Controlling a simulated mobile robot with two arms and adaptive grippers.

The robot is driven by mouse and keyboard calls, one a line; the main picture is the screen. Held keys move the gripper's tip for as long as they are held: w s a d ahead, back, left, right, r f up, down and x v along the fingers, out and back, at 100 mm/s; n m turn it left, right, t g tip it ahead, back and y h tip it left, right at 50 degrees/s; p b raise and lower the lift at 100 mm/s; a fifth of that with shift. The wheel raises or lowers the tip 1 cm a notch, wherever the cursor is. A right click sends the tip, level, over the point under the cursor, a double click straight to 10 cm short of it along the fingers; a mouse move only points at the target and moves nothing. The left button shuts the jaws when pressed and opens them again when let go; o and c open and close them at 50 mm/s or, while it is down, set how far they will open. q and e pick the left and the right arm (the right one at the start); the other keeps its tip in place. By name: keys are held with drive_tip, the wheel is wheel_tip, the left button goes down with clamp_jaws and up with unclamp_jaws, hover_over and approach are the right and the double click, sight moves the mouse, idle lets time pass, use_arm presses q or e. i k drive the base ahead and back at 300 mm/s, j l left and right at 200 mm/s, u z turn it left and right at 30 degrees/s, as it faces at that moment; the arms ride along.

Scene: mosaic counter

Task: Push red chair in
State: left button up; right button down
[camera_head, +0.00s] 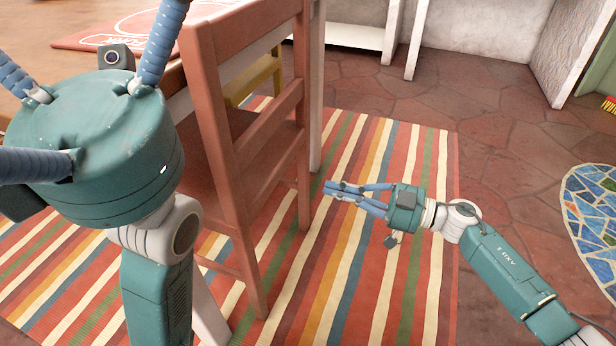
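The red chair (221,110) stands upright in the middle left, beside the wooden table. Its tall back frame faces me, and its seat (190,158) is partly hidden behind my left arm. My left gripper (75,90) is large and close to the camera at the left, in front of the table and chair, with its blue fingers spread wide apart. My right gripper (332,189) is to the right of the chair, above the striped rug. Its fingers point left toward the chair back and come close together at the tips; nothing shows between them. Whether it touches the chair is unclear.
The wooden table (20,62) holds a red mat (130,25). A yellow chair (258,78) shows behind the red one. The striped rug (345,290) covers the floor below. Stone floor (500,130) is clear to the right, with a blue mosaic piece (592,215) at the right edge.

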sight(236, 158)
drive_tip(key=k+l, duration=0.1)
drive_tip(key=l, duration=0.35)
drive_tip(key=k+l, duration=0.1)
drive_tip(key=l, duration=0.3)
drive_tip(key=k+l, duration=0.1)
drive_tip(key=l, duration=0.75)
drive_tip(key=k+l, duration=0.15)
drive_tip(key=l, duration=0.3)
